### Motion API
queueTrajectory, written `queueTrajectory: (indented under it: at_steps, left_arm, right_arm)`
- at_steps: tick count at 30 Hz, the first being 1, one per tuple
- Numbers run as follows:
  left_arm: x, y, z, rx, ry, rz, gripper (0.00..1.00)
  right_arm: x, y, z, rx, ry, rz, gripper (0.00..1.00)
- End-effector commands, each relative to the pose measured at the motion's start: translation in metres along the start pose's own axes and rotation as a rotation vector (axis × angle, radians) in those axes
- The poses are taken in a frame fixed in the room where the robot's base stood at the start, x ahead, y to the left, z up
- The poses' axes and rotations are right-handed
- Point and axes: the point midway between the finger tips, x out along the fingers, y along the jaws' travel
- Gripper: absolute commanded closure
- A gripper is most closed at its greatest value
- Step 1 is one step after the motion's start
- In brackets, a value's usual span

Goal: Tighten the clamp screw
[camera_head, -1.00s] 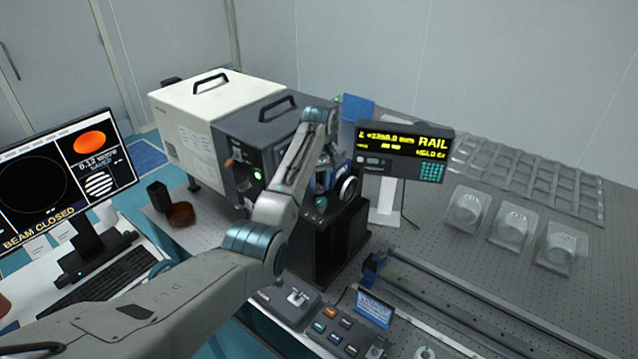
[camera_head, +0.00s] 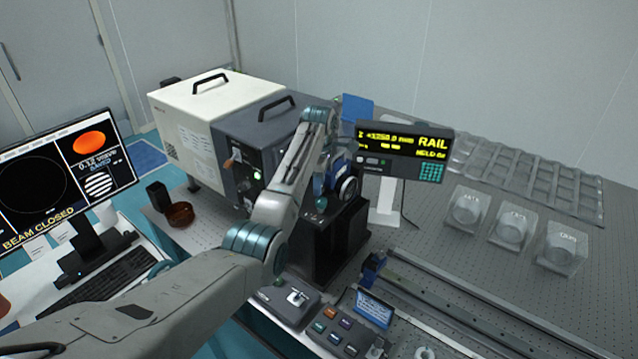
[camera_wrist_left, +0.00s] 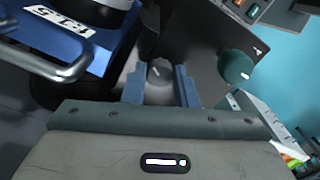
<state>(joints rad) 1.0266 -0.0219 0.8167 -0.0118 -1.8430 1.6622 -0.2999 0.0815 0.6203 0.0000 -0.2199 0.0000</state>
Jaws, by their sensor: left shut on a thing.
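In the left wrist view, a dark grey round knob (camera_wrist_left: 160,72) with a pale mark sits between the two blue fingers of my left gripper (camera_wrist_left: 160,86). It appears to be the clamp screw, and the gripper is shut on it. In the head view, my left gripper (camera_head: 324,172) reaches the blue mount (camera_head: 341,166) on the black stand, and my arm hides the grey knob there. A teal knob (camera_wrist_left: 235,66) stands apart, right of the fingers; it also shows in the head view (camera_head: 321,203). My right gripper is not in view.
The blue part labelled f1.5 (camera_wrist_left: 70,35) and its metal handle (camera_wrist_left: 50,66) are close left of the fingers. The RAIL display (camera_head: 405,150) stands right of the mount. Several clear cases (camera_head: 512,228) and a long rail (camera_head: 480,300) lie farther right.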

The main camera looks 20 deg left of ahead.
Motion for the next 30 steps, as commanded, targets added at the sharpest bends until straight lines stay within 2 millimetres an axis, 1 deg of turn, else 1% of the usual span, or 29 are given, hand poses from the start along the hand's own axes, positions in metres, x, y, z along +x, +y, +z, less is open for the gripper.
queueTrajectory:
  at_steps: [6,15,21,30]
  left_arm:
    - [0.0004,0.0,-0.0003,-0.18,0.0,-0.001,0.97]
    - [0.0006,-0.0001,-0.0003,-0.348,0.0,-0.001,0.97]
    - [0.0007,-0.0001,-0.0003,-0.401,0.0,-0.001,0.97]
    - [0.0009,-0.0002,-0.0003,-0.418,0.0,-0.002,0.97]
  right_arm:
    - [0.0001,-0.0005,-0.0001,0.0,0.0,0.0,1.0]
    - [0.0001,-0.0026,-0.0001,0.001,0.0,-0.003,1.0]
    - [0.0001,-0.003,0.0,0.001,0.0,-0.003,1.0]
    - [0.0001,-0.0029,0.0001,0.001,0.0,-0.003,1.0]
